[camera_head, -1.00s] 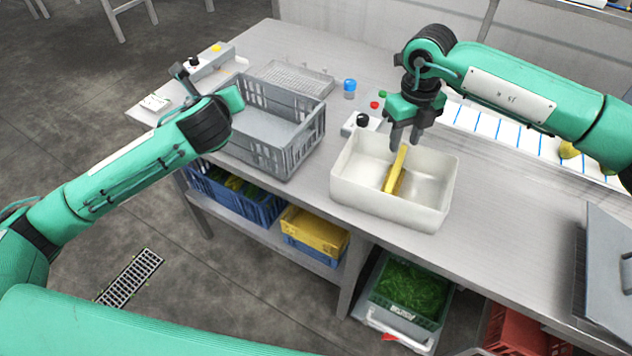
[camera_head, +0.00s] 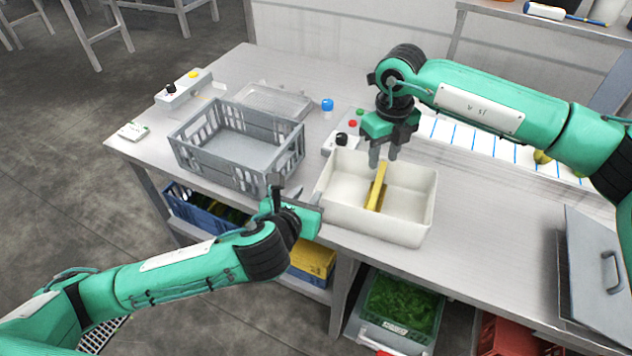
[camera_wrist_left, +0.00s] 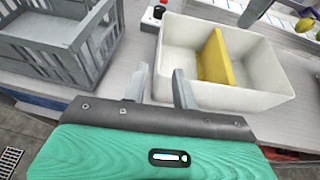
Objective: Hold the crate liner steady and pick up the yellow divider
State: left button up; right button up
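The white crate liner (camera_head: 405,233) stands on the steel table, open side up. The yellow divider (camera_head: 377,188) stands upright inside it, splitting it in two; it also shows in the left wrist view (camera_wrist_left: 214,58). My left gripper (camera_head: 308,194) is at the liner's left side, near its wall. In the left wrist view its two fingers (camera_wrist_left: 158,88) are apart with nothing between them, and I cannot tell whether one touches the wall. My right gripper (camera_head: 384,160) points down above the liner's back part, close to the divider's top, with its fingers apart.
A grey slotted crate (camera_head: 240,145) stands left of the liner. A control box with buttons (camera_head: 345,137) is behind the liner. A grey lid with a handle (camera_head: 595,280) is at the right. Bare table lies between the liner and that lid.

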pick_arm(q)
jog(key=x, duration=0.9)
jog(key=shift+w+f, duration=0.25)
jog(key=shift+w, duration=0.1)
grip_shut()
